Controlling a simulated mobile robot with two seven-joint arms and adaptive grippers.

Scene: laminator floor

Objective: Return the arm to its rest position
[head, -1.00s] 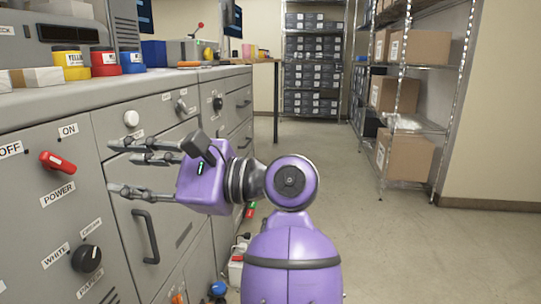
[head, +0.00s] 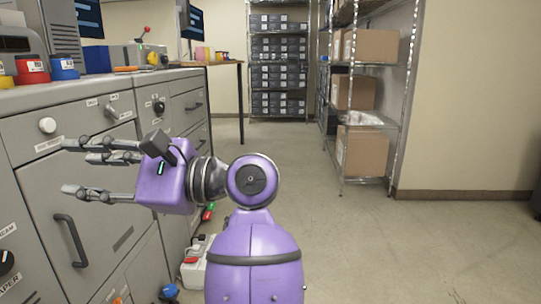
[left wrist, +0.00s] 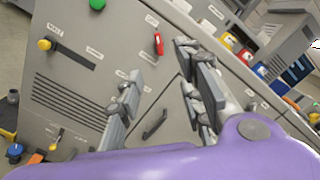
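My left gripper (head: 82,170) is in the head view at left, its fingers pointing left in front of the grey machine cabinet (head: 37,185). The fingers are spread apart with nothing between them. In the left wrist view the gripper (left wrist: 160,98) also shows its fingers apart, with the cabinet face behind them. Its purple arm bends up from the bottom middle of the head view. I cannot tell whether any finger touches the cabinet. My right gripper is in neither view.
The cabinet front has a dark handle (head: 70,240), a white knob (head: 47,125) and, in the wrist view, a red switch (left wrist: 158,43). A wire shelf (head: 410,90) holds cartons. The floor at right is clear.

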